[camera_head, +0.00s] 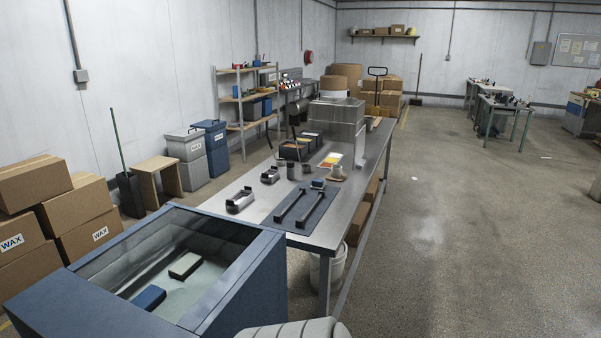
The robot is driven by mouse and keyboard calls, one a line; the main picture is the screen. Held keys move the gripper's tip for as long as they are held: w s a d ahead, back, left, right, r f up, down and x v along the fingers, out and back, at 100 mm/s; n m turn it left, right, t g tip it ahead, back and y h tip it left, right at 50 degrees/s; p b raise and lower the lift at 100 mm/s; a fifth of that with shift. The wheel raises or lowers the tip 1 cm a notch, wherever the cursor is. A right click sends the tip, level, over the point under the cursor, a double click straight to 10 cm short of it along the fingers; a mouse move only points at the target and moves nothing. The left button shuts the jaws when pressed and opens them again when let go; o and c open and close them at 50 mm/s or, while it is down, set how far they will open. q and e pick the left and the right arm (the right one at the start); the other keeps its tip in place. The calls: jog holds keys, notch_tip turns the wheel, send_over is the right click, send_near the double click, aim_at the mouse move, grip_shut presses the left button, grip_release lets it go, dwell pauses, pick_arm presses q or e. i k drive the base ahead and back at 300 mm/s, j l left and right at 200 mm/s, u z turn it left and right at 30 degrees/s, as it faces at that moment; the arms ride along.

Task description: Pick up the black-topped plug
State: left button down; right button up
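A small block with a black top and pale sides (185,265) lies inside the open blue tank (243,292) at the lower left; it is the most clearly black-topped thing I see. A blue-topped block (148,298) lies nearer to me in the same tank, apart from it. On the steel table (262,194) behind the tank stand two small dark cylinders, one left (291,170) and one right (306,168); their tops are too small to make out. Neither of my grippers shows. A pale grey rounded part, probably mine, shows at the bottom edge.
The tank's raised rim surrounds the blocks. Wax boxes (88,215) are stacked at the left.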

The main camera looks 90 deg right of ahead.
aim_at(290, 164)
jog(key=z, duration=2.75)
jog(key=u, duration=0.85)
jog(key=i+l+u, duration=0.15)
jog(key=l+u, duration=0.25)
jog(key=i+l+u, duration=0.1)
jog(key=l+u, duration=0.3)
jog(key=l, duration=0.2)
jog(key=l+u, duration=0.35)
jog(key=l, duration=0.15)
jog(key=l+u, duration=0.4)
jog(key=l, duration=0.15)
